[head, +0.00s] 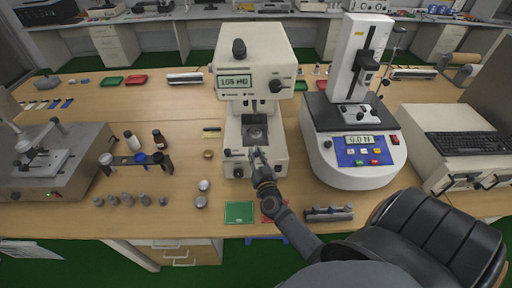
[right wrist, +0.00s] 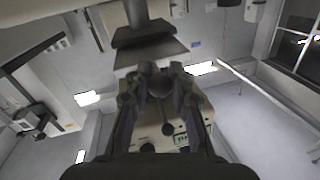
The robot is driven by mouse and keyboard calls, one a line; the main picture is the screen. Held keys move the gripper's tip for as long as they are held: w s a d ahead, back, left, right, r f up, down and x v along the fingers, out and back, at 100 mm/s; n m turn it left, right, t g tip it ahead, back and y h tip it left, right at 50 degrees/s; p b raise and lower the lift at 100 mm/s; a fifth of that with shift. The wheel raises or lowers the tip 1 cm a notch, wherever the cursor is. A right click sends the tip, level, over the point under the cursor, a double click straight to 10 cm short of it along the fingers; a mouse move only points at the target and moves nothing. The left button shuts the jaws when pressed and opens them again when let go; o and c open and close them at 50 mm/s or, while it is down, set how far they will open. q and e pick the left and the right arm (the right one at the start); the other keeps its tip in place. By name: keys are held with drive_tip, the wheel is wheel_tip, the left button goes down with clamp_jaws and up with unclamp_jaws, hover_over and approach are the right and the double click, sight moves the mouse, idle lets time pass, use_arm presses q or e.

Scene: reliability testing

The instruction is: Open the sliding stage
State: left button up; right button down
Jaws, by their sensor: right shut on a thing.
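The hardness tester (head: 251,60) stands upright in the middle of the bench, its display reading about "159 HB". Its sliding stage (head: 254,133) is a small dark platform low on the front, under the tester's head. My right gripper (head: 258,153) is at the front of the stage, reaching up from below. In the right wrist view its fingers (right wrist: 155,83) are shut on a dark round knob (right wrist: 160,84). A dark stepped block, seen from below, lies just above the knob. The fingers hide part of the stage front. My left gripper is not in view.
A force gauge stand (head: 350,170) reading "0.0 N" is close on the right. A green card (head: 238,212) lies in front of the tester.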

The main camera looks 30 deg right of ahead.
drive_tip(key=c, duration=1.1)
unclamp_jaws()
drive_tip(key=shift+w, duration=0.1)
drive_tip(key=shift+c, duration=0.2)
drive_tip(key=v, duration=1.2)
